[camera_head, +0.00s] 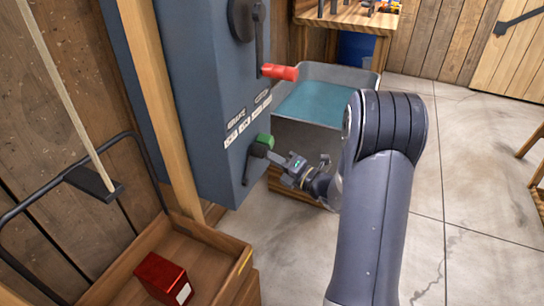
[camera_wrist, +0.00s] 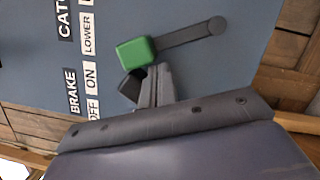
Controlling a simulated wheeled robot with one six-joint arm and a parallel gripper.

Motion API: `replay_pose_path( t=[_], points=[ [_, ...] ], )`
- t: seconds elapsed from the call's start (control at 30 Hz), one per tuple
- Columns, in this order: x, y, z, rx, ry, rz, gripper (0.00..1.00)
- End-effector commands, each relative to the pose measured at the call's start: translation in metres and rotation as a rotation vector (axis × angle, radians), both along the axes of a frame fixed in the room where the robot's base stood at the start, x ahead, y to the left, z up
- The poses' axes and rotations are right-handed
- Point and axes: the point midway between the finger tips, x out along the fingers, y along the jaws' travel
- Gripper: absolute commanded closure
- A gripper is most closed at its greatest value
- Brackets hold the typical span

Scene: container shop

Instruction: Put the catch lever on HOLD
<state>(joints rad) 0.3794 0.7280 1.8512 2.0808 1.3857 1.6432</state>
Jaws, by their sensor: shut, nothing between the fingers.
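A lever with a green knob (camera_head: 265,141) and a dark arm sits on the side of the blue-grey housing, below a row of white labels. In the wrist view the green knob (camera_wrist: 136,52) points toward the labels, near LOWER and the gap before ON. The lever arm (camera_wrist: 185,36) runs from it to a round pivot. The CATCH label (camera_wrist: 64,20) is cut off by the frame edge, and HOLD is not readable. My gripper (camera_head: 274,157) is shut and empty, close beside the green knob. In the wrist view the fingers (camera_wrist: 150,85) are just below the knob; contact is unclear.
A red-handled crank (camera_head: 279,72) sticks out above on the housing (camera_head: 205,100). A teal-lined tray (camera_head: 318,105) stands behind my arm. A wooden cart (camera_head: 210,235) with a red box (camera_head: 163,278) is at the lower left. The floor at right is mostly clear.

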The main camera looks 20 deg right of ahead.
Motion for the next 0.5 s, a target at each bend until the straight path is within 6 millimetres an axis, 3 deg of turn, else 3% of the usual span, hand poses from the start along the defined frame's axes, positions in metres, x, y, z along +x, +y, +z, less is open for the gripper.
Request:
replay_pose_path(
  t=[0.5],
  points=[
    [0.0032,-0.003,0.0071,0.041,0.051,-0.002,1.0]
  ],
)
